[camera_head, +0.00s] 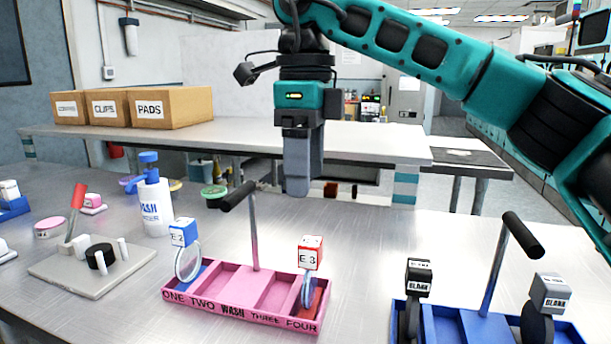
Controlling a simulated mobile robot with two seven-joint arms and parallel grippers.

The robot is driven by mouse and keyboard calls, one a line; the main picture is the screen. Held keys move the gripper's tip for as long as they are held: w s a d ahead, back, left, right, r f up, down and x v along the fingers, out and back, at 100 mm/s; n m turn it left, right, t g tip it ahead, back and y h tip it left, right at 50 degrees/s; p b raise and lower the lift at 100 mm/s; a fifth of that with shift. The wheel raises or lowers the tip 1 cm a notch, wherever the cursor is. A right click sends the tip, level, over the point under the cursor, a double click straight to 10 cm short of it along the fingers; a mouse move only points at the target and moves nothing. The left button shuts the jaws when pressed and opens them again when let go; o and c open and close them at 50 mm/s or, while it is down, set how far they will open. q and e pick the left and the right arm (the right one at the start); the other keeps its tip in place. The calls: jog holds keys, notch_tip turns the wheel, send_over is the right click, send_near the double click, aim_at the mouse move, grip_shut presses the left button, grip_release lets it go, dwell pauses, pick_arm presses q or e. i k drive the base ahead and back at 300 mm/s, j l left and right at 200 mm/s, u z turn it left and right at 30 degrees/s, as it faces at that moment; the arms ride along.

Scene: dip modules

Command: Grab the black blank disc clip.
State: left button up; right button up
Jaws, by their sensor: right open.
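The black blank disc clip (418,277) has a black cube head with a white "BLANK" label and a dark disc below. It stands upright at the left end of the blue tray (468,326), at the lower right. A grey clip (550,293), also labelled "BLANK", stands with its dark disc at that tray's right end. My right gripper (298,188) points down, open and empty, above the table behind the pink tray. It is up and left of the black clip, well apart from it. My left gripper is out of view.
The pink tray (217,306) holds a blue "E 2" clip (183,232) and a red "E 3" clip (311,252). Both trays have tall black-gripped handles; the blue tray's handle (522,234) rises between its clips. A wash bottle (156,206) stands at left.

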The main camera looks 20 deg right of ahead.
aim_at(419, 275)
jog(key=k, duration=1)
